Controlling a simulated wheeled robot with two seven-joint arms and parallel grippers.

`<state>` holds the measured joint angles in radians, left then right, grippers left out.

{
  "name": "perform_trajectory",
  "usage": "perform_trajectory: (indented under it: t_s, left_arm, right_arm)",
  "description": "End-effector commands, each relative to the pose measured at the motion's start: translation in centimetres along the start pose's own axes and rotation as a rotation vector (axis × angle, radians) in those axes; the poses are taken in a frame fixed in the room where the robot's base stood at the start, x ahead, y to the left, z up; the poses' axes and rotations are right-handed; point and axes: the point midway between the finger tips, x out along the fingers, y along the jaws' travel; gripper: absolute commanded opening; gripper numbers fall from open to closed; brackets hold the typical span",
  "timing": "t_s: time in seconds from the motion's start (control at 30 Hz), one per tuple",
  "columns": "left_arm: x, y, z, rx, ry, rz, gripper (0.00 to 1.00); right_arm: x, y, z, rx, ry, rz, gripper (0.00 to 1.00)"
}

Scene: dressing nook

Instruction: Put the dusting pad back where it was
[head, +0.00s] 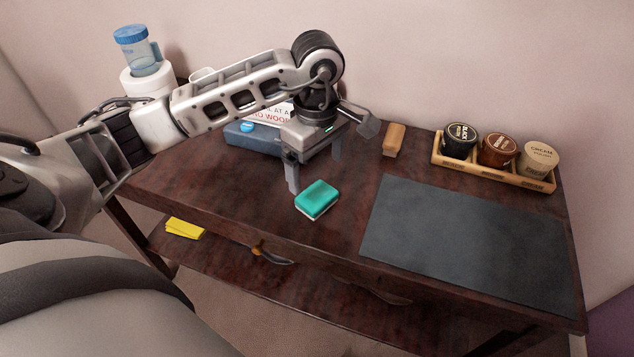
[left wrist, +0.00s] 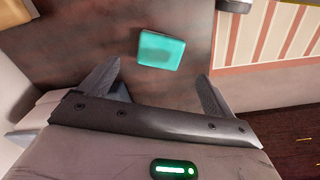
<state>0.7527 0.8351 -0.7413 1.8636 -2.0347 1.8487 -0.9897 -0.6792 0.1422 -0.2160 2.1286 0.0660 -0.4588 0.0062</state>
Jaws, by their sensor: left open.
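A teal pad with a white underside (head: 317,198), which I take for the dusting pad, lies flat on the dark wooden table near its front edge. It also shows in the left wrist view (left wrist: 161,50), ahead of and between the fingers. My left gripper (head: 315,165) is open and empty, pointing down just behind the pad and apart from it. Its fingers also show in the left wrist view (left wrist: 158,80). My right gripper is not in view.
A dark mat (head: 470,240) lies right of the pad. Behind it stands a wooden tray (head: 490,174) with three jars, and a wooden block (head: 394,139). A blue box (head: 250,138) is partly hidden behind my left arm. A yellow cloth (head: 185,228) lies on the lower shelf.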

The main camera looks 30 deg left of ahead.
Motion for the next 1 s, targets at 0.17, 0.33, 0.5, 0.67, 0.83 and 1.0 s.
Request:
perform_trajectory:
  t_s: [0.17,0.33,0.5,0.67,0.83,1.0]
  left_arm:
    - [-2.9,0.1,0.0,0.000,0.001,0.003,0.90]
    - [-4.0,0.0,0.0,0.000,0.001,0.000,0.90]
    - [-4.1,0.0,0.0,0.000,0.000,0.000,0.90]
    - [-4.1,0.0,0.0,0.000,0.000,0.000,0.90]
    - [-4.1,0.0,0.0,0.000,0.000,0.000,0.90]
    - [-4.1,0.0,0.0,0.000,0.000,-0.001,0.90]
  right_arm:
    - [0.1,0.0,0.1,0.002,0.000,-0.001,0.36]
    - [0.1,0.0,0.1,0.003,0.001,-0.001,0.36]
    - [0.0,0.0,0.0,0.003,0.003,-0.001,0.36]
    - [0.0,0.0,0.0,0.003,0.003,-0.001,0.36]
    - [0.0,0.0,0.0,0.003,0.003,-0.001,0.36]
    - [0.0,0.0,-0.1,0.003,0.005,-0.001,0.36]
